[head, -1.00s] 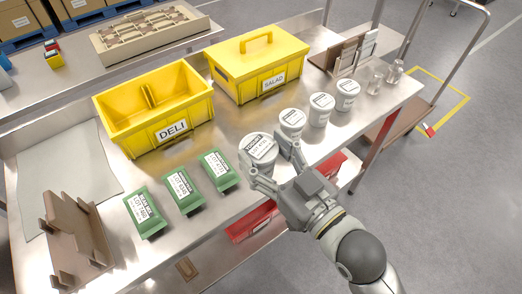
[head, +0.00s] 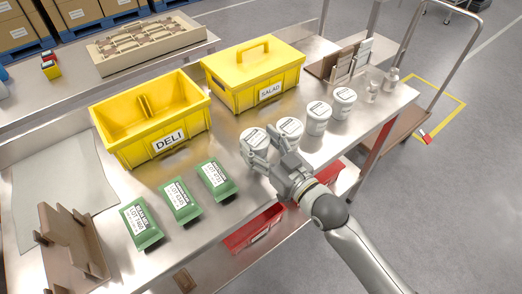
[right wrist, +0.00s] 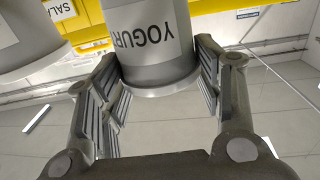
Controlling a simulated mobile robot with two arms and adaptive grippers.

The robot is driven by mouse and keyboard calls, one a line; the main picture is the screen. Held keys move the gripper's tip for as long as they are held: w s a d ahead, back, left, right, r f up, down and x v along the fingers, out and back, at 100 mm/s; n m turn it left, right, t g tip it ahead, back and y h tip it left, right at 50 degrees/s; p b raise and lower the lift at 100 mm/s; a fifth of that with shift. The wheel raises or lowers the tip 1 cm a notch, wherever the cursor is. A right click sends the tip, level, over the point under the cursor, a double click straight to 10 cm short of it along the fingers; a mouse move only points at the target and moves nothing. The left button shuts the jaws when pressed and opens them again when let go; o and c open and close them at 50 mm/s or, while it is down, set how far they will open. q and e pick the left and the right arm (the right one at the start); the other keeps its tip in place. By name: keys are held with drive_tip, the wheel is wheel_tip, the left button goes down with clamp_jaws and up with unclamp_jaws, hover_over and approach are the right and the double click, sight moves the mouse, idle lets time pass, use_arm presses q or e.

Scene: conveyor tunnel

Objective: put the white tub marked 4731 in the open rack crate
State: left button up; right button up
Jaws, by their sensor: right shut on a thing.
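Several white lidded tubs stand in a row on the steel bench. My right gripper (head: 268,152) is shut around the leftmost white tub (head: 253,138), with one finger on each side. In the right wrist view the picture is upside down, and the held tub (right wrist: 152,45) shows a YOGURT label between the fingers (right wrist: 160,75). Its lot number is too small to read. I cannot tell whether its base is clear of the bench. The yellow DELI crate (head: 168,143) is open at the top. The yellow SALAD crate (head: 270,95) is closed by a lid with a handle. My left gripper is out of view.
The neighbouring tub (head: 289,130) is close to the right of the held one. Green packs (head: 180,200) lie in front of the DELI crate. A brown rack (head: 72,250) stands at the left. Red bins (head: 253,230) sit below the bench edge. Small bottles (head: 390,78) stand at the right.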

sight(264, 156)
drive_tip(key=f, duration=0.1)
drive_tip(key=f+p, duration=0.1)
drive_tip(key=shift+w+f, duration=0.3)
drive_tip(key=shift+f, duration=0.1)
drive_tip(key=shift+s+f, duration=0.1)
drive_tip(key=shift+f, duration=0.2)
drive_tip(key=o, duration=1.4)
drive_tip(key=shift+o, duration=0.2)
drive_tip(key=shift+f, duration=0.1)
